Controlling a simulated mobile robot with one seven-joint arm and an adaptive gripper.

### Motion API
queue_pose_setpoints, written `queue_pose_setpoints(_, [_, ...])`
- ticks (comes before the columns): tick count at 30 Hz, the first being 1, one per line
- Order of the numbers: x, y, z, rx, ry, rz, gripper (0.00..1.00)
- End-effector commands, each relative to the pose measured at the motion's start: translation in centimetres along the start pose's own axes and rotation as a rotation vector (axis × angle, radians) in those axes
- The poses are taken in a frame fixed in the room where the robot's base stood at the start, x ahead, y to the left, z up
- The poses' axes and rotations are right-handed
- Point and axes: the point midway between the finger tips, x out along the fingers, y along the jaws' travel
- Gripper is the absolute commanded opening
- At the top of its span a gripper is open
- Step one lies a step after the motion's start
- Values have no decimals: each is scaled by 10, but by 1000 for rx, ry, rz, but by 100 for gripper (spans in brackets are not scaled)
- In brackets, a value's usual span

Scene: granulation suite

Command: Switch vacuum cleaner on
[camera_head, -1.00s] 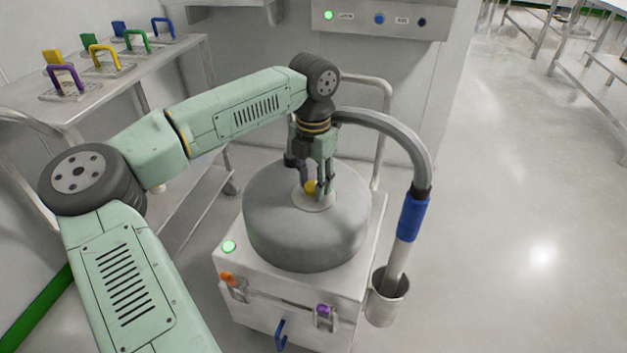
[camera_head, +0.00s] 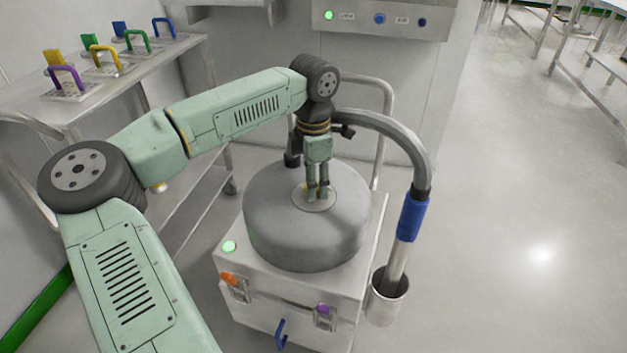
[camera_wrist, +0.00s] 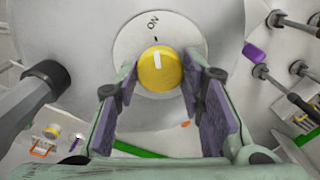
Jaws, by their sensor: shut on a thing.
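The vacuum cleaner (camera_head: 305,230) is a grey drum on a white box, with a lit green lamp (camera_head: 230,246) on the box's top left corner. On the drum's top is a round plate marked ON, with a yellow knob (camera_wrist: 158,69). The knob's white line points close to the tick below ON in the wrist view. My gripper (camera_head: 317,195) points down at the drum's top and is shut on the knob, with a purple-padded finger on each side in the wrist view (camera_wrist: 165,88). In the head view the fingers hide most of the knob.
The grey hose (camera_head: 395,130) arches right of my gripper to a blue-collared wand (camera_head: 413,218) in a metal cup (camera_head: 388,298). A steel table (camera_head: 160,70) with coloured-handled items is at left. A wall panel (camera_head: 380,18) is behind.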

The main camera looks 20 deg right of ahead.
Motion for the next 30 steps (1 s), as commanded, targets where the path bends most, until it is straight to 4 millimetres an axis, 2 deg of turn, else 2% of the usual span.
queue_pose_setpoints(12, [-1, 0, 1, 7, -3, 2, 8])
queue_pose_setpoints(13, [-1, 0, 1, 7, -3, 2, 38])
queue_pose_setpoints(21, [0, 0, 1, 6, -1, 1, 56])
queue_pose_setpoints(30, [-1, 0, 0, 6, -1, 1, 56])
